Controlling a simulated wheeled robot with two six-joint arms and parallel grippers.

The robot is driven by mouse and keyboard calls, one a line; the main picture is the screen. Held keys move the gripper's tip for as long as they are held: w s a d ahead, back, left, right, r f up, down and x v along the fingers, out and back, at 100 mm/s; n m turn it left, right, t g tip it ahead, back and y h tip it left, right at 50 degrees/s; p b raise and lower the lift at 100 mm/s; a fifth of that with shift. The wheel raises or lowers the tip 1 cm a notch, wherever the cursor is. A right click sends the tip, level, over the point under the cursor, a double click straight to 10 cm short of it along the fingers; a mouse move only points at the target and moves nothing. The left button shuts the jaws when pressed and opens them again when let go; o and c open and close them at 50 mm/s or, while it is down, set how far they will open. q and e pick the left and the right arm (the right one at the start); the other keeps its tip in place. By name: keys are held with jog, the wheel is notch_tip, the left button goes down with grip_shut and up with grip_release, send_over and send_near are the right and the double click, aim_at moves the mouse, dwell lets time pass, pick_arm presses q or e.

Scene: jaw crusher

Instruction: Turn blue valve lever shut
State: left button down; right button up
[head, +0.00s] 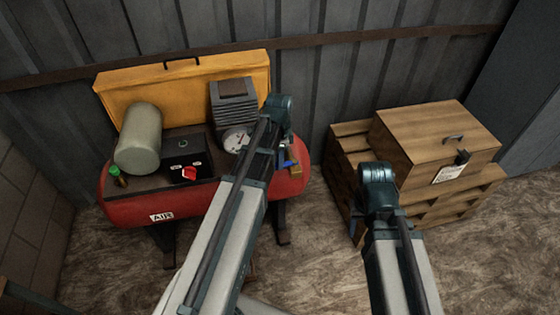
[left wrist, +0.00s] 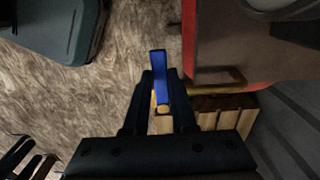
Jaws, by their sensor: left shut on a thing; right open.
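The blue valve lever (left wrist: 160,72) is a short flat bar between my left gripper's dark fingers in the left wrist view. My left gripper (left wrist: 158,92) is shut on it. A brass-yellow part shows just below the lever, and a brass pipe (left wrist: 222,83) runs beside the red tank. In the head view a bit of the blue lever (head: 283,160) shows at the right end of the red tank (head: 225,200), mostly hidden by my left arm. My right gripper (head: 357,228) is partly hidden under its wrist, in front of the pallets, away from the valve.
A wooden crate (head: 425,140) stands on pallets (head: 470,197) at right. Floor between them is clear.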

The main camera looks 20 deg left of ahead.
pick_arm(q)
jog(key=shift+w, duration=0.1)
dwell(0.4)
jog(key=c, duration=0.7)
grip_release()
jog(key=shift+r, duration=0.1)
notch_tip(320, 180, up, 14)
jog(key=p, duration=1.3)
jog(key=shift+f+p, duration=0.2)
jog(key=shift+p, duration=0.2)
